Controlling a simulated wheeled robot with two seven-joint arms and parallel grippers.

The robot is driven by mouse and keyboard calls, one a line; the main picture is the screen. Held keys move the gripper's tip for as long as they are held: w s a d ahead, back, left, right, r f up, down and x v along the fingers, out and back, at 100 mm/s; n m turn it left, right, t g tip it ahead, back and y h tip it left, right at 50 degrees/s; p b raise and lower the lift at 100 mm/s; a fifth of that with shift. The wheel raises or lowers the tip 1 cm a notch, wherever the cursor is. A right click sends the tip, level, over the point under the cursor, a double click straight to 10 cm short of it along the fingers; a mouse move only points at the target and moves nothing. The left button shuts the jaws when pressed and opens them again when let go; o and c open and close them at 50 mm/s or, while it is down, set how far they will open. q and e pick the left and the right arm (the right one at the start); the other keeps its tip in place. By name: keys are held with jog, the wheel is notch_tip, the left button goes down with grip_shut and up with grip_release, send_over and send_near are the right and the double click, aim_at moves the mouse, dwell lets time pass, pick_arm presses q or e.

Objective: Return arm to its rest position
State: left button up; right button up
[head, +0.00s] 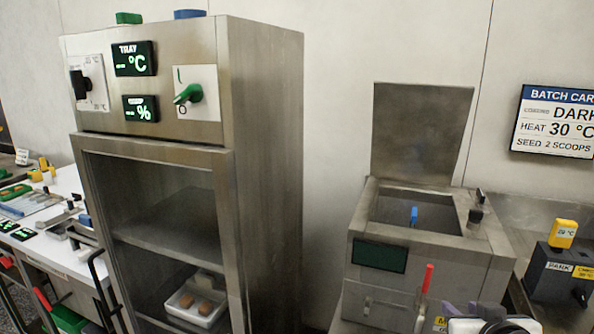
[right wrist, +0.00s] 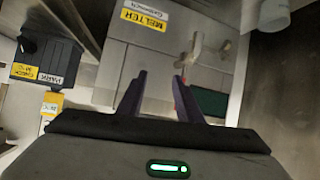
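My right gripper (right wrist: 160,76) is open and empty in the right wrist view, its two dark fingers apart. They point towards the front of the melter (right wrist: 150,60), which has a yellow label. In the head view, part of my right gripper (head: 490,324) shows at the bottom edge, in front of the melter (head: 375,290). My left gripper is in neither view.
The steel cabinet (head: 265,150) stands at the left, with a white tray (head: 180,312) of brown pieces inside. The melter's lid (head: 420,130) is raised. A dark box (head: 560,275) stands at the right. A cluttered white counter (head: 65,262) is at far left.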

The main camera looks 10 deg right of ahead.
jog(key=s+a+f+n+g+y, duration=0.1)
jog(key=s+a+f+n+y, duration=0.15)
jog(key=a+f, duration=0.4)
jog(key=s+a+f+n+y, duration=0.1)
jog(key=s+a+f, duration=0.25)
jog(key=f, duration=0.65)
jog(key=s+a+f+n+g+y, duration=0.1)
jog(key=s+a+f+y, duration=0.2)
jog(key=s+a+f, duration=0.8)
jog(key=s+f, duration=0.1)
jog(key=s, duration=0.3)
jog(key=shift+s+a+f+g, duration=0.2)
jog(key=shift+f+g, duration=0.1)
jog(key=shift+f, duration=0.1)
jog(key=shift+n, duration=0.25)
